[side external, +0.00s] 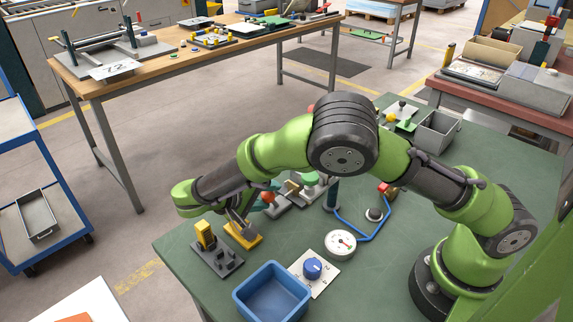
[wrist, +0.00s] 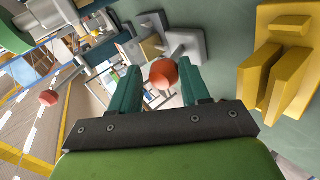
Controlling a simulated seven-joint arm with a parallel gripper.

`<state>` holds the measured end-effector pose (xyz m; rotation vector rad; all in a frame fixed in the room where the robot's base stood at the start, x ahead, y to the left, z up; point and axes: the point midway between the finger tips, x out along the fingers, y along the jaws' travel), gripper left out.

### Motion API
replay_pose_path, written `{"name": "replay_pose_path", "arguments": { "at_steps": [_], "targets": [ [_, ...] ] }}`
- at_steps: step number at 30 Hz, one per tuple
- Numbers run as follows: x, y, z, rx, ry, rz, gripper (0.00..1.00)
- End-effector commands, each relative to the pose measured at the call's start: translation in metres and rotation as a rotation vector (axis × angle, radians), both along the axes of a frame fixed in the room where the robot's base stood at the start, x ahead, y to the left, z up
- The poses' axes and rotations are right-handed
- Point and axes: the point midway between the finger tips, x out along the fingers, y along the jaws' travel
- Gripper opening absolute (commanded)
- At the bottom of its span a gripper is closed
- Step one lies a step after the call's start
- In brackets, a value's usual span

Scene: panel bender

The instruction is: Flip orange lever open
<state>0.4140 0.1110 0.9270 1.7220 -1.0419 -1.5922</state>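The orange lever's round knob (wrist: 163,74) shows in the wrist view between the two teal fingers of my gripper (wrist: 161,84). The fingers are apart, with the knob near their tips; contact is not clear. Its grey base (wrist: 184,42) lies just beyond. In the side view the orange knob (side external: 268,198) sits low beside the teal fingers of my gripper (side external: 272,186), above the green table. My forearm and wrist partly hide this area, and the lever's stem is hard to make out.
A yellow fixture (wrist: 283,72) stands close on the right in the wrist view. In the side view, a yellow-handled clamp (side external: 206,237), a green-knobbed fixture (side external: 310,180), a gauge (side external: 340,243), a blue dial (side external: 312,268) and a blue bin (side external: 272,292) stand nearby.

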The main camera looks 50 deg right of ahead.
Motion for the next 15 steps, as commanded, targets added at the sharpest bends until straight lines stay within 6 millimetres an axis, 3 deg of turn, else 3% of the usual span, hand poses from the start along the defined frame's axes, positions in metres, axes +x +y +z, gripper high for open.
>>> {"name": "replay_pose_path", "arguments": {
  "at_steps": [7, 15],
  "targets": [
    [0.001, 0.014, 0.009, 0.000, -0.003, 0.001, 0.46],
    [0.002, 0.067, 0.042, 0.001, -0.005, 0.003, 0.46]
  ]
}}
